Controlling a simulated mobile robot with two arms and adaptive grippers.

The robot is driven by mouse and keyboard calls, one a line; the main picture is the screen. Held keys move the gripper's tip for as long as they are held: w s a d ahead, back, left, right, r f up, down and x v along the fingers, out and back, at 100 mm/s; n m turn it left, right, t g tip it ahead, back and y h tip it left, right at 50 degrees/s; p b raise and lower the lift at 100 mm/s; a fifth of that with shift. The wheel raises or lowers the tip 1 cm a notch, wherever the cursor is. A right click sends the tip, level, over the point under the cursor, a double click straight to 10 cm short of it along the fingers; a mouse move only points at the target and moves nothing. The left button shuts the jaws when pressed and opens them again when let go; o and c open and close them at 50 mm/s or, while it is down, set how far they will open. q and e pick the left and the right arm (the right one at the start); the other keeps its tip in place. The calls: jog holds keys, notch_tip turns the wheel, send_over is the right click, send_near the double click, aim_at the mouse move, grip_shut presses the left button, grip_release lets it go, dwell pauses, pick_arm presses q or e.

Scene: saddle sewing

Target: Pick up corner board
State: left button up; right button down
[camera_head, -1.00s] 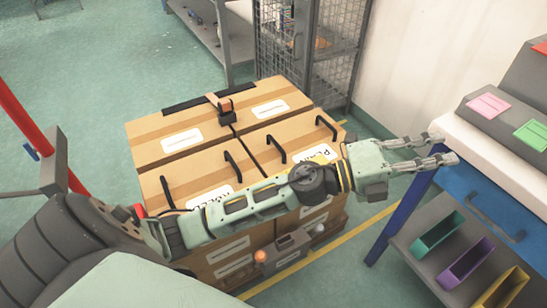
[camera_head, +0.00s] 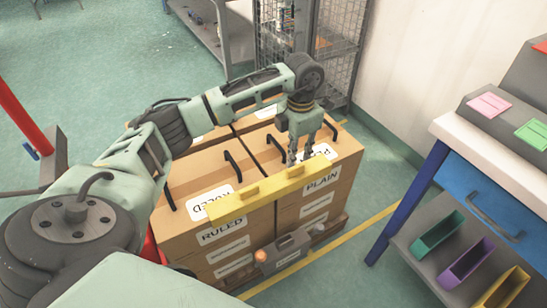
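The corner board (camera_head: 270,190) is a long yellow angled piece with small raised grips on top. It lies along the front top edge of the cardboard boxes. My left gripper (camera_head: 301,161) points down just above the right part of the board, close to one of its raised grips. Its two fingers look apart, with nothing visible held between them. Whether the fingertips touch the board is hard to tell. My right gripper is not in view.
Stacked boxes marked RULED (camera_head: 222,229) and PLAIN (camera_head: 322,180) have black handles on top and stand on a pallet. A workbench with a blue drawer (camera_head: 484,203) stands right. A mesh cage (camera_head: 335,50) stands behind.

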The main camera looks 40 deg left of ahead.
aim_at(293, 168)
pick_arm(q)
jog(key=f, duration=0.2)
jog(key=f+b, duration=0.1)
jog(key=f, duration=0.3)
jog(key=shift+s+f, duration=0.4)
jog(key=shift+r, duration=0.1)
grip_shut()
